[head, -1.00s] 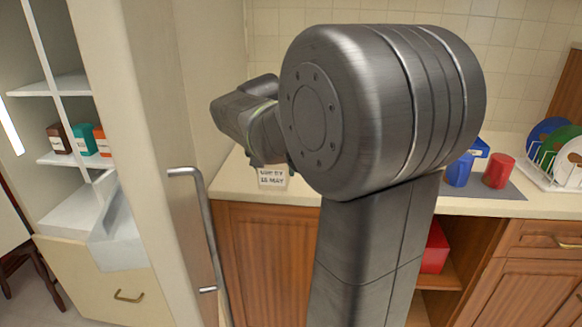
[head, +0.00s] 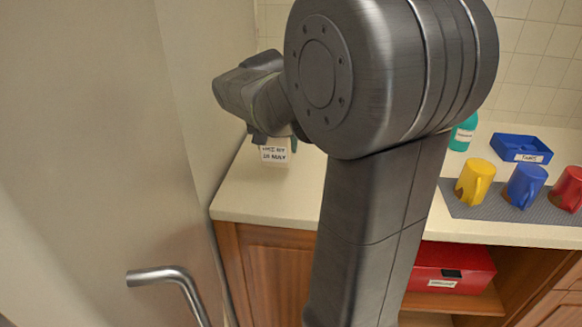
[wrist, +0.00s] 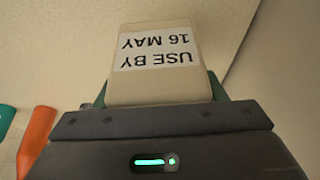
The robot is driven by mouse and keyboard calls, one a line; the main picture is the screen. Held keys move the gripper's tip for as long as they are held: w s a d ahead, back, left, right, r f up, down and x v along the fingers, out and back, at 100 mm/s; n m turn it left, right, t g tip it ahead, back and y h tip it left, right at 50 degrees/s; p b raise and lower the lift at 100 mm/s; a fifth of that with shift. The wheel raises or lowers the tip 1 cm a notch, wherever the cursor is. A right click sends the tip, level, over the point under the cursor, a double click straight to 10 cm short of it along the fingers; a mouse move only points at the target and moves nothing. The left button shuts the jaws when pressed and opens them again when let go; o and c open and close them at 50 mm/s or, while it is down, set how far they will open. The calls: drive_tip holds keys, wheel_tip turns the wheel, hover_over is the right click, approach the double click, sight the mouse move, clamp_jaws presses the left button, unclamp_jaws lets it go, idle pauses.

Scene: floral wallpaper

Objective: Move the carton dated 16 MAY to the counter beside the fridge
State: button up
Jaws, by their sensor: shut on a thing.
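The carton (head: 273,154) is pale, with a white label. Its label reads USE BY 16 MAY, upside down in the wrist view (wrist: 155,62). My gripper (wrist: 160,92) is shut on the carton, with green fingers at its sides. In the head view my gripper (head: 272,140) is over the left end of the counter (head: 265,200), beside the pale fridge (head: 130,130). The carton is upright at the counter top; I cannot tell whether its base touches. My arm hides part of the counter.
A fridge handle (head: 165,277) sticks out at lower left. To the right are a teal bottle (head: 464,134), a blue tray (head: 520,148), and yellow (head: 473,182), blue (head: 524,186) and red (head: 568,188) mugs on a grey mat. A red box (head: 450,270) is below.

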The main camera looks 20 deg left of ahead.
drive_tip(key=shift+f+b, duration=0.35)
drive_tip(key=shift+f, duration=2.95)
drive_tip(key=shift+f, duration=0.1)
drive_tip(key=shift+f, duration=0.2)
drive_tip(key=o, duration=1.1)
drive_tip(key=shift+r, duration=0.1)
drive_tip(key=shift+r, duration=0.1)
drive_tip(key=shift+r, duration=0.2)
drive_tip(key=p+v, duration=0.1)
drive_tip(key=v, duration=1)
drive_tip(key=shift+s+d+r, duration=0.1)
drive_tip(key=shift+s+r, duration=0.2)
drive_tip(key=shift+r, duration=0.1)
